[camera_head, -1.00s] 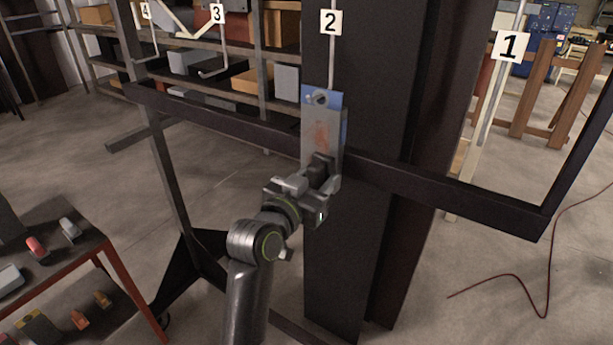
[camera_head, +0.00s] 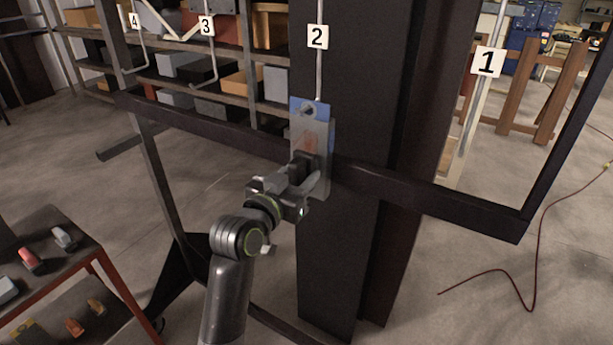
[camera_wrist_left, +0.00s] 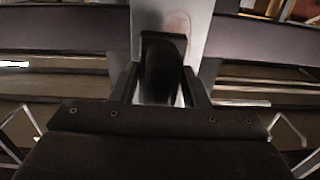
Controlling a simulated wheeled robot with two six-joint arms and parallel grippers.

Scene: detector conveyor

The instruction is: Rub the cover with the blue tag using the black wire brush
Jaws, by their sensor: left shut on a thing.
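The cover (camera_head: 323,140) is a grey plate with a blue top edge, the blue tag (camera_head: 322,108). It hangs from the hook under the number 2 sign and has a reddish-brown patch on its face. My left gripper (camera_head: 304,178) is in front of the cover's lower half, shut on a black block-like thing, the black wire brush (camera_wrist_left: 162,68). In the left wrist view the brush lies over the lower part of the cover (camera_wrist_left: 198,28), beside a reddish mark. The brush seems to be at the cover's face; its bristles are hidden. My right gripper is not in view.
A dark frame bar (camera_head: 430,194) crosses behind the cover, in front of a wide dark column (camera_head: 345,260). Hooks 1, 3 and 4 hang alongside. A red-edged cart (camera_head: 88,250) with several small blocks stands at lower left. A red cable (camera_head: 538,255) lies on the right floor.

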